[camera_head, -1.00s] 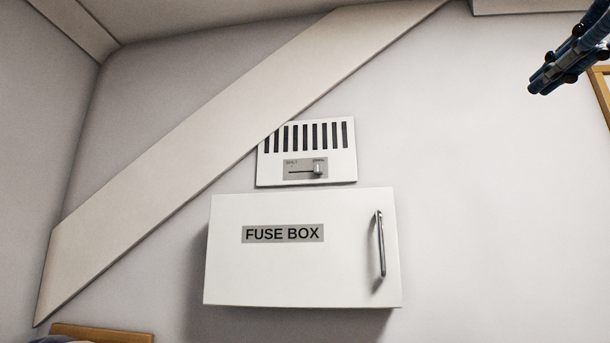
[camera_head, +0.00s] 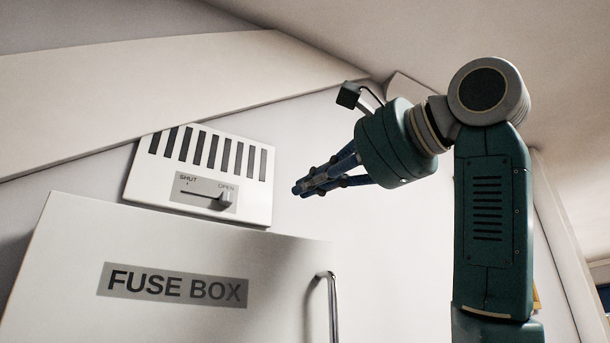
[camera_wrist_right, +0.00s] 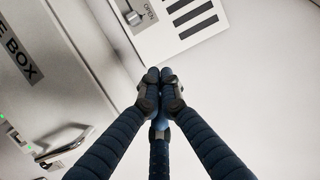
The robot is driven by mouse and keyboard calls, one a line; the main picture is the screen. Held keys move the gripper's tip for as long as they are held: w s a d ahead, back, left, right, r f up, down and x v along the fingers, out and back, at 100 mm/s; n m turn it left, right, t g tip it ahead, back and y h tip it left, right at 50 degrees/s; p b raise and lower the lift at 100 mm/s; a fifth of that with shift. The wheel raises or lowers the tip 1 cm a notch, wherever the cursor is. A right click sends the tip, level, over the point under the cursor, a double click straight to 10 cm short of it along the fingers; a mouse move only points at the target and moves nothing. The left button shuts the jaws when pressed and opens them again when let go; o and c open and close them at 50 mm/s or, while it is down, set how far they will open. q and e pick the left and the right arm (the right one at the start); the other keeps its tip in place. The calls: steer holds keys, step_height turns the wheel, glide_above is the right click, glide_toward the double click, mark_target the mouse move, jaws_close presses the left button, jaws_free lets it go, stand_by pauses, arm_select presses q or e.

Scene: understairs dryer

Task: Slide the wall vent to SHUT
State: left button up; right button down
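The wall vent (camera_head: 262,205) is a white plate with dark slots above a grey slider panel marked SHUT at left and OPEN at right. Its slider knob (camera_head: 226,200) stands at the OPEN end. In the right wrist view the knob (camera_wrist_right: 132,17) shows at the top, beside the word OPEN. My right gripper (camera_head: 298,190) is in the air just right of the vent, pointing left towards it and apart from the knob. Its blue fingers are together at the tips (camera_wrist_right: 158,74), with nothing seen between them. My left gripper is not in view.
The white fuse box (camera_head: 180,250) projects from the wall below the vent, with a metal handle (camera_head: 332,305) at its right side. A sloping stair beam (camera_head: 150,85) runs close above the vent. The wall right of the vent is bare.

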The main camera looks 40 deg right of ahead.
mark_target(242, 203)
steer(key=w, duration=0.2)
steer(key=w+p, duration=0.1)
steer(key=w, duration=0.2)
steer(key=w+p, duration=0.1)
steer(key=w, duration=0.2)
steer(key=shift+w+a, duration=0.1)
steer(key=shift+a, duration=0.2)
steer(key=a+p, duration=0.1)
steer(key=a, duration=0.1)
steer(key=shift+a+p, duration=0.35)
steer(key=shift+a, duration=0.4)
steer(key=shift+w+a+f, duration=0.15)
steer(key=shift+w+a, duration=0.1)
steer(key=shift+a, duration=0.05)
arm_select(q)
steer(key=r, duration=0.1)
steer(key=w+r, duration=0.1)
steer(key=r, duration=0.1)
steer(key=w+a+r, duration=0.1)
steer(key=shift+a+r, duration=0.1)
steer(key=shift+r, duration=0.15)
arm_select(e)
steer(key=shift+d, duration=0.2)
